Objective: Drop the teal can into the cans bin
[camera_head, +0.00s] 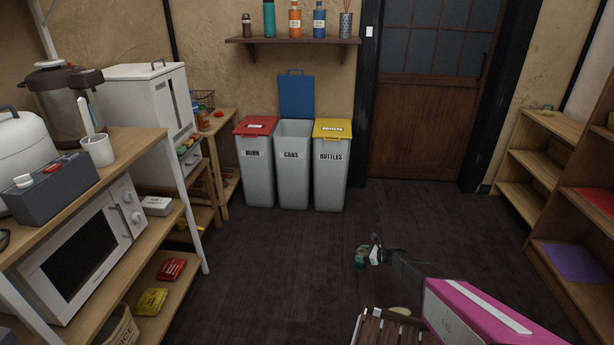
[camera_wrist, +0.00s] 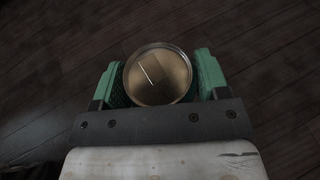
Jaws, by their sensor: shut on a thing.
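My gripper (camera_head: 367,254) is out over the dark floor in the head view, to the right of the bins and nearer to me. In the wrist view, my gripper (camera_wrist: 160,72) has its green fingers shut on the two sides of the teal can (camera_wrist: 158,75). Only the can's round metal top shows clearly there; its side is mostly hidden. In the head view the can and fingers are too small to tell apart. The cans bin (camera_head: 293,185) is the grey middle bin against the back wall, labelled CANS. Its blue lid (camera_head: 296,97) stands raised and open.
The red-lidded burn bin (camera_head: 257,180) stands left of it and the yellow-lidded bottles bin (camera_head: 330,185) right, both shut. A wall shelf (camera_head: 290,40) hangs above. Shelving (camera_head: 150,220) lines the left, a wooden shelf (camera_head: 540,150) the right. The floor before the bins is clear.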

